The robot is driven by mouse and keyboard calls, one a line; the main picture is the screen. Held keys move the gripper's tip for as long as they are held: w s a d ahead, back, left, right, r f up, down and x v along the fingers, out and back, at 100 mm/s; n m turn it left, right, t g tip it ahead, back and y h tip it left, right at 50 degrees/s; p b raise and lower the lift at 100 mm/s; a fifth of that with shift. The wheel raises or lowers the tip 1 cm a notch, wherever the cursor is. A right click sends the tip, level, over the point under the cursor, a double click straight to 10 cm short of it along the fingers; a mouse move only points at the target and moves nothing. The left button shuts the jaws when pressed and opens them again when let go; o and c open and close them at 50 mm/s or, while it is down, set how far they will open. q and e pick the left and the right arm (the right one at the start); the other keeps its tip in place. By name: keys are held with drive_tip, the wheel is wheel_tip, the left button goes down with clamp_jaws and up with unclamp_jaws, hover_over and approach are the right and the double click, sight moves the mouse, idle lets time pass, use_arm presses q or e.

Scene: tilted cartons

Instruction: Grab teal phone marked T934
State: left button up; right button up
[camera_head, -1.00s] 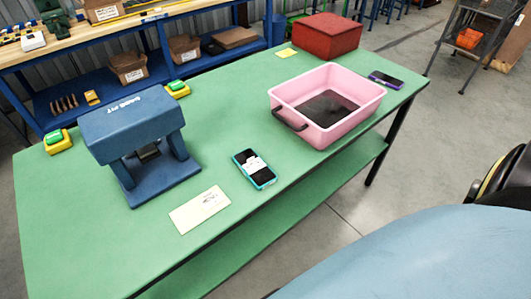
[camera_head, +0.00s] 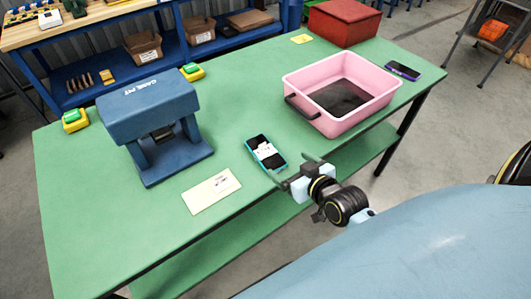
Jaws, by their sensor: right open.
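The teal phone (camera_head: 265,152) lies flat on the green table near its front edge, with a white label across its dark screen. The label's writing is too small to read. My right gripper (camera_head: 294,170) is at the table's front edge, just right of and in front of the phone. Its fingers are apart and empty, with one fingertip close to the phone's lower right end. I cannot tell whether it touches. My left gripper is not in view.
A cream card (camera_head: 211,192) lies left of the phone. A blue press-like stand (camera_head: 150,128) stands further left. A pink bin (camera_head: 342,92) with a dark base is behind right. A purple phone (camera_head: 402,71) and a red box (camera_head: 345,22) lie beyond it.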

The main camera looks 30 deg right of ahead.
sight(268, 154)
drive_tip(key=x, duration=0.5)
drive_tip(key=shift+w+f, duration=0.1)
drive_tip(key=shift+w, duration=0.05)
drive_tip(key=x, duration=0.1)
drive_tip(key=b+x, duration=0.1)
drive_tip(key=x, duration=0.1)
drive_tip(key=a+x, duration=0.1)
drive_tip(key=x, duration=0.1)
drive_tip(key=shift+f, duration=0.5)
drive_tip(key=shift+d+r, duration=0.1)
drive_tip(key=c, duration=1.2)
